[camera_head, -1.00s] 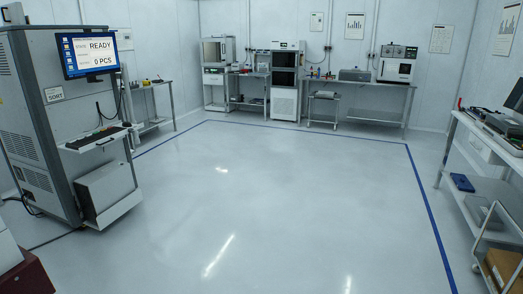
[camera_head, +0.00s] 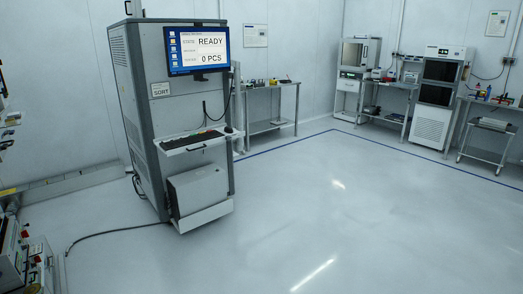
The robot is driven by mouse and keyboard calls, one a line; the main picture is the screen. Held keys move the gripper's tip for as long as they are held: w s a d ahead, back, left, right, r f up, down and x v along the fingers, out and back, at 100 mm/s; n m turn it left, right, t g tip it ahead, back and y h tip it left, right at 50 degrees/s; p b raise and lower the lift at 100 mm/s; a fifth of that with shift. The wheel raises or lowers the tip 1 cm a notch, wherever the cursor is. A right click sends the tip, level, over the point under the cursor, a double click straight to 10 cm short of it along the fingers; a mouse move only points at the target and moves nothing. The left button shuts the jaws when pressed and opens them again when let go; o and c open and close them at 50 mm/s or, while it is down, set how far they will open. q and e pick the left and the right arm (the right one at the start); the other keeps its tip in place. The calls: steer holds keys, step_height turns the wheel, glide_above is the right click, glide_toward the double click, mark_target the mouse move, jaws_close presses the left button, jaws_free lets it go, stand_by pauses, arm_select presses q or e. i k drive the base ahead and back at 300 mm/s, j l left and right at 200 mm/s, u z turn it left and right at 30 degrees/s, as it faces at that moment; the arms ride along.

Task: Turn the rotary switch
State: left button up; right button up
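I cannot make out a rotary switch in this view. The grey test handler cabinet (camera_head: 165,113) stands left of centre, with a monitor (camera_head: 196,50) on it reading READY and 0 PCS. A keyboard shelf (camera_head: 197,140) sticks out below the monitor. At the lower left edge is part of a machine with a panel (camera_head: 38,262) bearing small dark and coloured parts; I cannot tell whether one of them is the switch. Neither of my grippers is in view.
Open floor (camera_head: 330,225) lies in the middle and right, with a blue line (camera_head: 290,145) on it. A black cable (camera_head: 115,233) lies on the floor left of the cabinet. Benches (camera_head: 270,88) and a tall cabinet unit (camera_head: 437,95) stand along the back walls.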

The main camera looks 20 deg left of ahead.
mark_target(24, 234)
steer(key=i+j+u, duration=0.2)
steer(key=i+u, duration=0.15)
steer(key=u, duration=0.15)
steer(key=i+j+u, duration=0.1)
steer(key=i+u, duration=0.65)
steer(key=u, duration=0.25)
steer(key=i+l+u, duration=0.3)
steer(key=u, duration=0.15)
steer(key=i+l+u, duration=0.35)
steer(key=i+u, duration=0.15)
steer(key=i, duration=0.15)
steer(key=i+l+u, duration=0.5)
steer(key=i+l, duration=0.1)
